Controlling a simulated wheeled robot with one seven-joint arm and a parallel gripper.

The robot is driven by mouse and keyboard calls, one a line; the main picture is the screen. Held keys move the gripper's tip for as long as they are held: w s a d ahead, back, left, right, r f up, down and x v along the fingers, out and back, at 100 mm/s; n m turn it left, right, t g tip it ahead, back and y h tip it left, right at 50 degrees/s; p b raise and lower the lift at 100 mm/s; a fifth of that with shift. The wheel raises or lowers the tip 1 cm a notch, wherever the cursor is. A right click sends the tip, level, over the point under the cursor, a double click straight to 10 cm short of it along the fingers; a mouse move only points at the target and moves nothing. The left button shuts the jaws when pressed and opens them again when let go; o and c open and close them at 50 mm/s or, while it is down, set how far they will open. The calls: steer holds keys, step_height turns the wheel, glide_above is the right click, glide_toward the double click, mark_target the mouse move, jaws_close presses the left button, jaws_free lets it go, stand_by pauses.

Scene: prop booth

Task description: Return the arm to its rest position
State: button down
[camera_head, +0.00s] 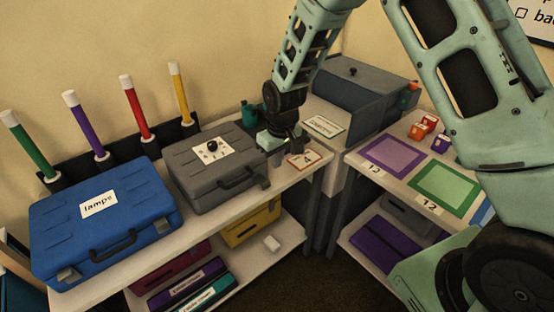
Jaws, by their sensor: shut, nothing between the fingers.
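My arm reaches in from the upper right and bends down toward the left table. My gripper (284,146) hangs at the right end of that table, just right of the grey case (215,163) and above a small card marked 4 (304,159). Its fingers are small and dark in this view, and they look shut with nothing held. I cannot tell whether the fingertips touch the table top.
A blue case labelled lamps (105,222) lies on the left table (215,222). Several coloured tubes stand behind it. A large grey box (350,95) fills the corner.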

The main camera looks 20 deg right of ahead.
steer(key=s+a+r+n+g+y, duration=0.1)
steer(key=s+a+r, duration=0.3)
steer(key=s+r, duration=0.25)
steer(key=s+a+r+n, duration=0.1)
steer(key=s+a+r, duration=0.35)
steer(key=s, duration=0.35)
steer(key=s+r+n, duration=0.1)
steer(key=s+r, duration=0.1)
steer(key=s, duration=0.6)
steer(key=s+d+r+n+b, duration=0.1)
steer(key=s+r, duration=0.1)
steer(key=s, duration=0.7)
steer(key=shift+r+h, duration=0.35)
steer(key=shift+h, duration=0.05)
